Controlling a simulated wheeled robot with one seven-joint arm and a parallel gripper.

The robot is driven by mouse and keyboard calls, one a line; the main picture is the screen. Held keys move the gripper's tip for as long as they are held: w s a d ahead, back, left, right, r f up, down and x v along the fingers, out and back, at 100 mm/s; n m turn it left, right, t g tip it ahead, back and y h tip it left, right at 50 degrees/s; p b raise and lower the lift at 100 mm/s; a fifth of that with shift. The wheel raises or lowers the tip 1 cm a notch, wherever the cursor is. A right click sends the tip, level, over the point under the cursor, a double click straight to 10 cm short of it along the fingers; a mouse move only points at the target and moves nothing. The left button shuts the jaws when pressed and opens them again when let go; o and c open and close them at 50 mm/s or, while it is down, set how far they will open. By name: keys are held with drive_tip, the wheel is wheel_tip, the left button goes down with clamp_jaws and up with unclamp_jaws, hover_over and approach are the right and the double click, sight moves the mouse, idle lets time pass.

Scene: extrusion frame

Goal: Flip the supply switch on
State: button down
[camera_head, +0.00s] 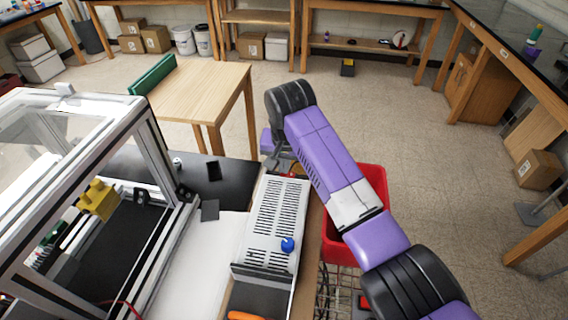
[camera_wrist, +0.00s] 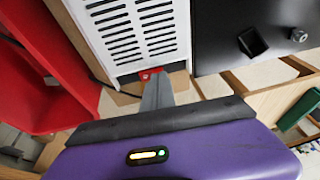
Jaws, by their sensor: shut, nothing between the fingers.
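The power supply (camera_head: 272,225) is a white box with rows of vent slots, standing on the bench beside the white panel. Its slotted top also shows in the wrist view (camera_wrist: 138,35). A small red switch (camera_wrist: 150,73) sits at the end of the box nearest my gripper. My gripper (camera_wrist: 156,82) is shut and empty, with its grey fingertips right at the red switch. Whether they touch it, and which way the switch is tipped, I cannot tell. In the head view, my arm's end is beyond the supply's far end, and the fingertips are not clearly seen.
A framed enclosure (camera_head: 150,150) stands at left. A black bench surface (camera_wrist: 225,40) lies beside the supply. A wooden table (camera_head: 205,92) stands behind.

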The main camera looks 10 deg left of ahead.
drive_tip(key=shift+a+f+h, duration=0.25)
drive_tip(key=shift+f+h, duration=0.1)
drive_tip(key=shift+h, duration=0.05)
drive_tip(key=shift+d, duration=0.15)
drive_tip(key=shift+r, duration=0.1)
drive_tip(key=shift+d+r+p, duration=0.15)
drive_tip(key=shift+d+p, duration=0.4)
drive_tip(key=shift+p, duration=0.2)
drive_tip(key=shift+d, duration=0.15)
